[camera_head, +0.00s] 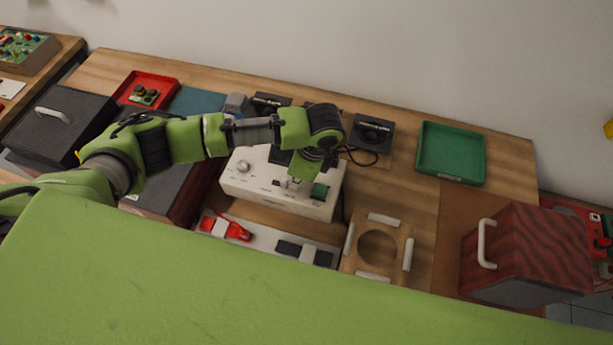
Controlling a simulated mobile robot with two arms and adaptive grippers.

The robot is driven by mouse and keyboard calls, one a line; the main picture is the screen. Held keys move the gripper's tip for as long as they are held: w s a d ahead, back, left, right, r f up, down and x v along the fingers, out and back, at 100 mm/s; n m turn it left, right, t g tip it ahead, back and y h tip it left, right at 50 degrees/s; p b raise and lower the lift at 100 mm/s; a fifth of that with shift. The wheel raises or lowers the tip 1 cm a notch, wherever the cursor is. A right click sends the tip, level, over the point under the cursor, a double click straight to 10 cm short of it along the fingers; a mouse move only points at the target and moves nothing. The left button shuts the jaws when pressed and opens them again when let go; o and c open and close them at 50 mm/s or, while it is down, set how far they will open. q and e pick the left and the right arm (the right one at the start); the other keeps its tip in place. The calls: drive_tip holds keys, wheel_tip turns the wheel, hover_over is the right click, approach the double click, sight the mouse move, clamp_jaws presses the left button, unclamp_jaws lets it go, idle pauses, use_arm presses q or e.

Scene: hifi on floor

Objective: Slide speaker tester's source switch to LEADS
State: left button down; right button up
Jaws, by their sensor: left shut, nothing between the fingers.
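The speaker tester (262,194) is a white box at the middle of the wooden bench. A round knob, small controls and a green block or button show on its top. My left gripper (296,182) is shut and empty, pointing down over the right half of the tester's top, close to the small controls. Whether it touches the switch cannot be told. The source switch and its labels are too small or hidden behind the gripper to make out. My right gripper is not in view.
Black speaker units (372,133) stand behind the tester. A green tray (451,153) and a red wood-grain cabinet (527,254) are to the right. A wooden fixture (379,247) is front right. A dark speaker cabinet (62,122) and a red tray (147,88) are left.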

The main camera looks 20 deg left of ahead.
sight(283, 180)
use_arm(q)
drive_tip(key=shift+a, duration=0.2)
drive_tip(key=shift+a+r+p, duration=0.2)
drive_tip(key=shift+a+p, duration=0.75)
drive_tip(key=shift+a, duration=0.3)
drive_tip(key=shift+a+f, duration=0.2)
drive_tip(key=shift+a, duration=0.05)
drive_tip(key=shift+d, duration=0.1)
